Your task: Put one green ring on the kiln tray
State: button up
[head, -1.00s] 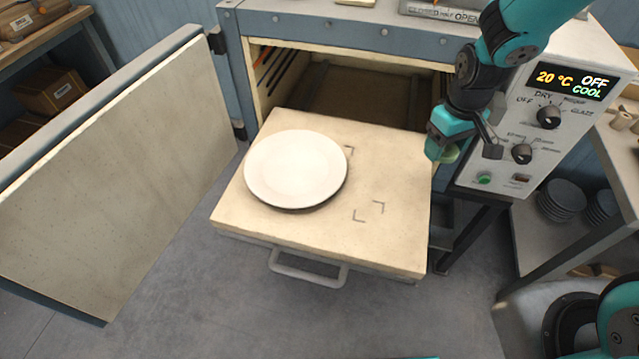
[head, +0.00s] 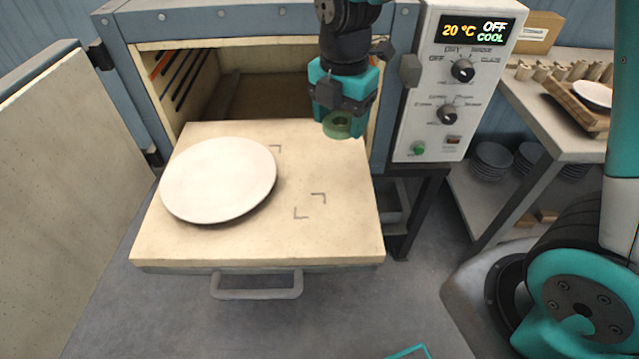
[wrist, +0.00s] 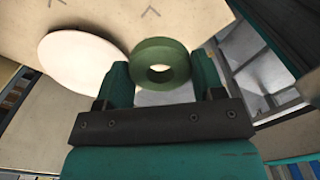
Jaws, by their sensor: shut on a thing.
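My gripper (head: 338,117) is shut on a green ring (head: 338,129) and holds it above the back right part of the kiln tray (head: 340,235). In the wrist view the green ring (wrist: 160,52) sits between the two fingers of my gripper (wrist: 163,78), its hole visible. The tray is a pale slab pulled out of the kiln, with a handle at its front. A white plate (head: 218,180) lies on its left half. Dark corner marks (head: 310,206) show on the bare right part.
The kiln door (head: 55,200) stands open at the left. The control panel (head: 455,85) reads 20 °C, OFF, COOL, right of the opening. A side table (head: 560,125) at the right carries several small pieces, with dark plates on its lower shelf.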

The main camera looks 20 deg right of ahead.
aim_at(336, 196)
notch_tip(336, 196, down, 18)
jog(key=shift+r, duration=0.15)
dwell(0.3)
jog(key=o, duration=0.9)
notch_tip(336, 196, up, 12)
jog(key=f, duration=0.1)
jog(key=s+a+r+m+y, duration=0.1)
jog(key=s+r+m, duration=0.4)
jog(key=s+m, duration=0.1)
jog(key=s+a+r+m+y, duration=0.1)
jog(key=s+a+r+m, duration=0.1)
jog(key=s+r+m, duration=0.3)
jog(key=s+a+r+m+y, duration=0.1)
jog(key=s+r+m+y, duration=0.1)
jog(key=s+r+m, duration=0.2)
jog(key=shift+s+a+r+m, duration=0.1)
jog(key=shift+s+r+m, duration=0.1)
jog(key=shift+s+m, duration=0.65)
jog(key=shift+s+a+r+m, duration=0.1)
jog(key=shift+s+r+m, duration=0.1)
jog(key=shift+s+m, duration=0.65)
jog(key=shift+s, duration=0.2)
